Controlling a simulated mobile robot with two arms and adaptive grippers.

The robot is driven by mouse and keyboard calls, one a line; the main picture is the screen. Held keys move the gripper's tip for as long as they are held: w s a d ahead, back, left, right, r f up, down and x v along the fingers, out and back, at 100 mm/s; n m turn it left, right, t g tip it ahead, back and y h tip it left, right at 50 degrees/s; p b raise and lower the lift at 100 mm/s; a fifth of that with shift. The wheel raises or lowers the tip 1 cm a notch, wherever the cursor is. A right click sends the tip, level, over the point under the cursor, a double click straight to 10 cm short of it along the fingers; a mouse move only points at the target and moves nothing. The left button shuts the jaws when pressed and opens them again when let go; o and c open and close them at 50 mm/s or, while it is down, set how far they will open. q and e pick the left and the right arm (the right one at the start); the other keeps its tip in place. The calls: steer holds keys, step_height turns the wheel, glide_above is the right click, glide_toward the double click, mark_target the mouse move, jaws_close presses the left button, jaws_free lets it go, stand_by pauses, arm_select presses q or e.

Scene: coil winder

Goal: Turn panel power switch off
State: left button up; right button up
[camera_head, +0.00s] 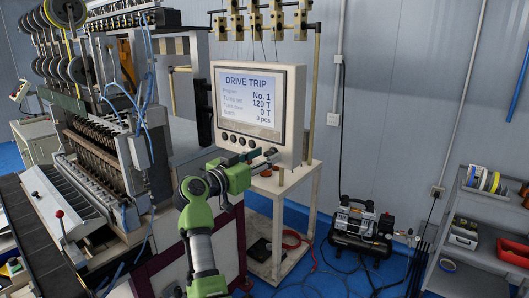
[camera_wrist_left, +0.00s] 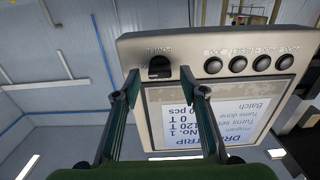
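The control panel (camera_head: 293,120) is a cream box with a lit screen (camera_head: 248,98) reading "DRIVE TRIP". It shows upside down in the left wrist view (camera_wrist_left: 225,42). The power switch (camera_wrist_left: 159,67) is a black knob on the panel face, beside a row of round black buttons (camera_wrist_left: 238,64). My left gripper (camera_head: 262,157) is at the panel's lower right corner. In the left wrist view, the open fingers (camera_wrist_left: 159,78) stand apart on either side of the switch. I cannot tell whether they touch it. My right gripper is not in view.
The coil winder (camera_head: 105,150) with its spools fills the left. A white stand (camera_head: 290,205) is below the panel. A compressor (camera_head: 360,228) sits on the blue floor with hoses and cables around it. A grey shelf (camera_head: 480,235) with bins stands at the right.

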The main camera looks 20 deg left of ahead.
arm_select(q)
steer(key=shift+w, duration=0.25)
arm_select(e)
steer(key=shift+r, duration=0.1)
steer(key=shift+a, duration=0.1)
arm_select(q)
steer(key=c, duration=1.1)
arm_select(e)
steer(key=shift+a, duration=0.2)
